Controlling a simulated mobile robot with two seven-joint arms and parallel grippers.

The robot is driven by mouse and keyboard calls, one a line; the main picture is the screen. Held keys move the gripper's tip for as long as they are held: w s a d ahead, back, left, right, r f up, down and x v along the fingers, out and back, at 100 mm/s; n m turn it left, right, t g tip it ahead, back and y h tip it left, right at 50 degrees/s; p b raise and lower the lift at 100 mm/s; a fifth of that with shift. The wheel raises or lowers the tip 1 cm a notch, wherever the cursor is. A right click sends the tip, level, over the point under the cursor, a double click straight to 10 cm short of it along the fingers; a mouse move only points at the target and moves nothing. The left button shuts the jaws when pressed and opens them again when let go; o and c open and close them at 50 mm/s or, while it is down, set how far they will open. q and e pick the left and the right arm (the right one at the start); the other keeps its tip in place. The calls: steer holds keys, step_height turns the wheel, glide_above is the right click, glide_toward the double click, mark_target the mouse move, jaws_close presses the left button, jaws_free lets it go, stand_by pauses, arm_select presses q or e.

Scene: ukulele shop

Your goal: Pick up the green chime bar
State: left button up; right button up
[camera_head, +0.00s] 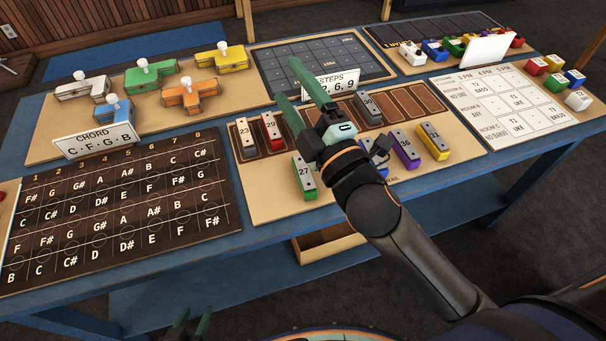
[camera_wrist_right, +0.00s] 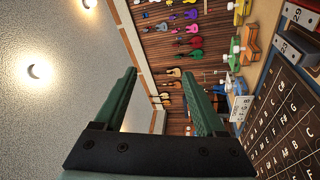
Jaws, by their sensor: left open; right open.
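The green chime bar (camera_head: 304,180), with a grey top plate marked 27, lies at the front edge of the tan chime board (camera_head: 262,197). My right gripper (camera_head: 287,80) is open and empty. Its two green fingers point up and away, above and beyond the green bar. My right arm passes just right of the bar and hides part of the board. The right wrist view shows the open fingers (camera_wrist_right: 160,75) with nothing between them; the green bar is not seen there. My left gripper (camera_head: 195,321) is open at the bottom edge, below the table, away from the bar.
A steps card (camera_head: 331,83) stands behind the board.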

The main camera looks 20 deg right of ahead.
steer(key=s+a+r+n+g+y, duration=0.1)
steer(key=s+a+r+n+y, duration=0.3)
steer(key=a+r+n+y, duration=0.75)
steer(key=s+a+n+g+y, duration=0.35)
steer(key=n+g, duration=0.35)
steer(key=n, duration=0.3)
steer(key=s+a+n+g+y, duration=0.2)
steer(key=s+n+g+y, duration=0.3)
steer(key=n, duration=0.5)
steer(key=s+a+f+n+g+h, duration=0.35)
steer(key=f+n+g+h, duration=0.3)
steer(key=n+g, duration=0.4)
steer(key=n+t+h, duration=0.7)
steer(key=n+h, duration=0.6)
steer(key=h, duration=0.5)
glide_toward(305, 173)
steer(key=x, duration=0.3)
steer(key=shift+s+a+f+p, duration=0.1)
steer(key=shift+a+f+p, duration=0.15)
steer(key=shift+f+p, duration=0.1)
steer(key=shift+d+p+x, duration=0.1)
steer(key=shift+p+x, duration=0.1)
steer(key=shift+x, duration=1.35)
steer(key=shift+d+p+x, duration=0.15)
steer(key=shift+x, duration=1.45)
